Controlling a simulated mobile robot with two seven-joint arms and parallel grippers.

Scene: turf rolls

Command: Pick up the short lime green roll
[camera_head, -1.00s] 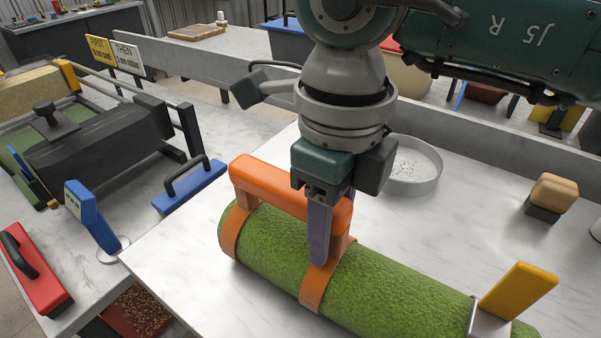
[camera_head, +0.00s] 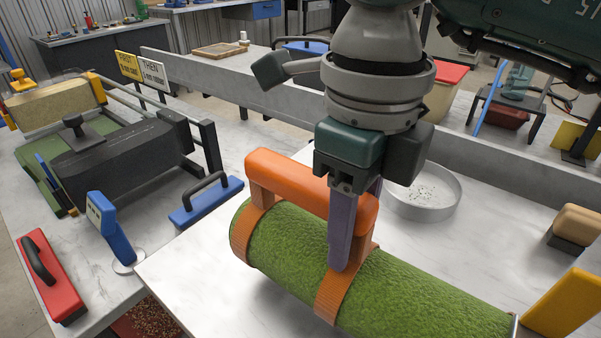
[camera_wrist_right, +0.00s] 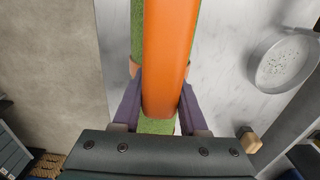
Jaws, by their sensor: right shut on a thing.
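The lime green turf roll (camera_head: 420,292) shows in the head view at the lower middle, over the white marble table. An orange carrying handle (camera_head: 300,180) is strapped around it with orange bands. My right gripper (camera_head: 347,240) is shut on the orange handle, one finger on its near side. In the right wrist view the handle (camera_wrist_right: 170,55) runs between both purple fingers (camera_wrist_right: 160,105), with green turf beneath it. Whether the roll touches the table is hard to tell. A yellow block-like part (camera_head: 565,303) is at the roll's right end. My left gripper is not in view.
A round grey dish (camera_head: 425,192) stands behind the roll. A tan block (camera_head: 575,228) is at the right. The marble in front of the roll is clear.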

